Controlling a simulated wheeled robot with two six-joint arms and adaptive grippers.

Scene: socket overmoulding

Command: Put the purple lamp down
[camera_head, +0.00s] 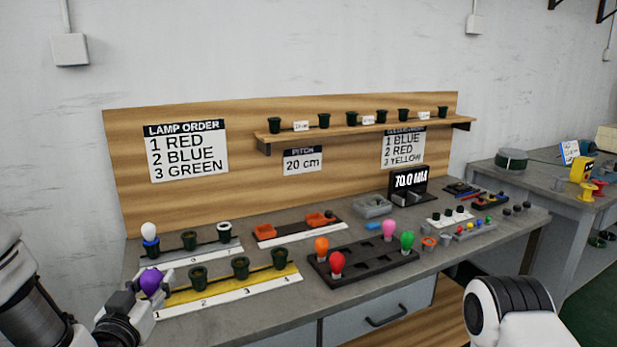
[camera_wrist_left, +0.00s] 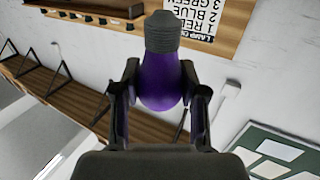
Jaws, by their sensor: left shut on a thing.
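The purple lamp (camera_head: 151,281) is held in my left gripper (camera_head: 142,287) at the left end of the yellow strip (camera_head: 224,286). In the left wrist view the purple lamp (camera_wrist_left: 162,80) sits between both fingers, its grey threaded base pointing away from the palm. The left gripper (camera_wrist_left: 160,92) is shut on its bulb. The arm and gripper partly hide the strip's left end; I cannot tell whether the lamp touches anything. A dark tray (camera_head: 372,270) on the bench has empty slots and holds orange, red, pink and green lamps. My right gripper is out of view.
Black sockets stand along the yellow strip. An orange-part strip (camera_head: 296,230), a grey bin (camera_head: 372,207) and small parts occupy the back and right. The front bench edge is clear.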

